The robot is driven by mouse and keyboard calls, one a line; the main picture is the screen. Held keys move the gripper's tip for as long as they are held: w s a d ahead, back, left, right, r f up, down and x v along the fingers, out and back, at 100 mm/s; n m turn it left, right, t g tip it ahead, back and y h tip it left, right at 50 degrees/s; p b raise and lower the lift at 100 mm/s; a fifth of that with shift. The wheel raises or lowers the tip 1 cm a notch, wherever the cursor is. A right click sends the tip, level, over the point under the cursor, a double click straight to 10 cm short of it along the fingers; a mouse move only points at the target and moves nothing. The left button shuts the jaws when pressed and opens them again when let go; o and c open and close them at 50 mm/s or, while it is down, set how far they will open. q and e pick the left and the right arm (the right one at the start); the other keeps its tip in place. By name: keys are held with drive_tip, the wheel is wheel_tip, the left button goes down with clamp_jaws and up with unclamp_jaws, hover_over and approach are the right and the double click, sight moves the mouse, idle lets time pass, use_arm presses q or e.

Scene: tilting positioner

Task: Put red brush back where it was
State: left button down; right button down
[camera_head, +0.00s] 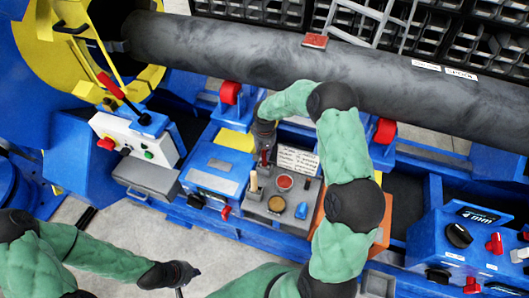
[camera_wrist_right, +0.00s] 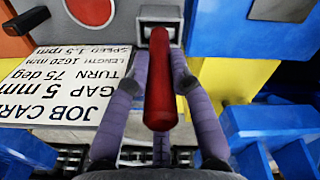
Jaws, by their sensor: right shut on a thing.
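The red brush (camera_wrist_right: 160,85) shows its smooth red handle in the right wrist view, between the purple fingers of my right gripper (camera_wrist_right: 160,88), which is shut on it. The handle's far end is at a small grey square holder (camera_wrist_right: 160,20); I cannot tell whether it is inside it or only in front. In the head view my right gripper (camera_head: 264,140) points down at the back left of a grey tray (camera_head: 272,216), with a bit of the red brush (camera_head: 265,158) below it. My left gripper (camera_head: 182,274) hangs low at the left over the floor; its finger opening is unclear.
The tray holds a red round pot (camera_head: 285,182), a brown one (camera_head: 277,202), a blue item (camera_head: 301,211) and a wooden-handled tool (camera_head: 253,181). A job card (camera_head: 298,160) stands behind. A large dark pipe (camera_head: 250,50) crosses the back. A control box (camera_head: 135,140) stands left.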

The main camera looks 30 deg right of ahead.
drive_tip(key=shift+f, duration=0.3)
drive_tip(key=c, duration=1)
unclamp_jaws()
wheel_tip(320, 180, up, 12)
drive_tip(key=shift+s+f, duration=0.1)
